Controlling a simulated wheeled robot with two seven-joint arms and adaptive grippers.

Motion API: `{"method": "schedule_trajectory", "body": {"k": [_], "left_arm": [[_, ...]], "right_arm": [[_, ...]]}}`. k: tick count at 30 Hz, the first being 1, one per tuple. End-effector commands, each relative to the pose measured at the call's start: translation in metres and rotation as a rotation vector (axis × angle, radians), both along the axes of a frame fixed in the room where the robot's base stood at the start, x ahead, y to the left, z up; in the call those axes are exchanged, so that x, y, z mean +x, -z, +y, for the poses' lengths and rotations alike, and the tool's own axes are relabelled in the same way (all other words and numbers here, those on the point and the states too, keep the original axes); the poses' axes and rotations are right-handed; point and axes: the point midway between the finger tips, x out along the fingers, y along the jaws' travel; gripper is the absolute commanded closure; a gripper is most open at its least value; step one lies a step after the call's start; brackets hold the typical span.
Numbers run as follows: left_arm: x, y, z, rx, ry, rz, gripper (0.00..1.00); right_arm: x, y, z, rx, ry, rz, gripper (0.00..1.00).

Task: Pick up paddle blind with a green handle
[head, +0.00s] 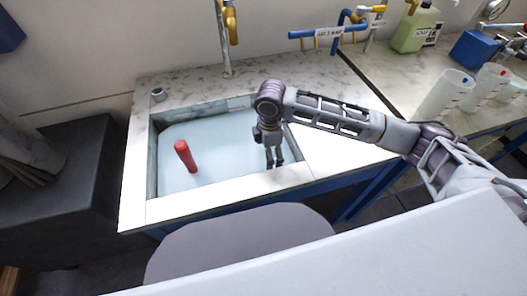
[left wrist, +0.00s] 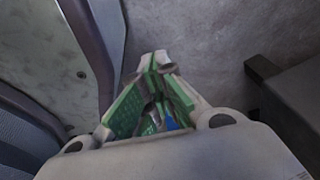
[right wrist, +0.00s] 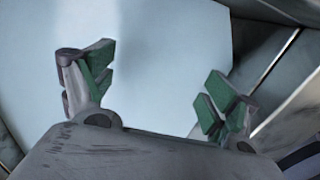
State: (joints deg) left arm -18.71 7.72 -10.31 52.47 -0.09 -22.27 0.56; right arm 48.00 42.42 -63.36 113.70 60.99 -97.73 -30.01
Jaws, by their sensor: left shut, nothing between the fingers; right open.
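No paddle blind with a green handle can be made out in any view. A red cylindrical handle-like piece (head: 185,156) stands slightly tilted in the left part of the sink basin (head: 215,178). My right gripper (head: 274,162) points down over the right part of the basin, apart from the red piece. In the right wrist view the gripper (right wrist: 163,75) is open, with its green-padded fingers wide apart and only the pale basin between them. My left gripper (left wrist: 160,68) shows only in the left wrist view, shut and empty above a grey floor.
The sink sits in a marble-look counter (head: 180,92) with a yellow-topped tap (head: 228,40) behind it. A side counter at the right holds a green bottle (head: 414,30), a blue box (head: 474,49) and clear beakers (head: 442,95). A dark cabinet (head: 70,190) stands left of the sink.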

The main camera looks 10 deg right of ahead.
Motion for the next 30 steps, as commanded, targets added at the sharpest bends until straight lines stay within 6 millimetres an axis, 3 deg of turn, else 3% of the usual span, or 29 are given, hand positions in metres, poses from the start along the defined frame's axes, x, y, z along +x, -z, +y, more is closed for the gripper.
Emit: {"method": "schedule_trajectory", "body": {"k": [8, 20, 30], "left_arm": [[0.011, -0.003, -0.006, -0.007, -0.001, -0.016, 1.0], [0.007, -0.001, -0.005, -0.006, -0.003, -0.007, 1.0], [0.02, -0.003, -0.011, -0.011, -0.003, -0.019, 1.0]], "right_arm": [[0.0, 0.014, 0.0, 0.0, -0.001, 0.0, 0.12], [0.0, 0.019, -0.001, -0.001, -0.001, 0.001, 0.12], [0.0, 0.054, -0.004, 0.0, -0.001, 0.001, 0.12]]}}
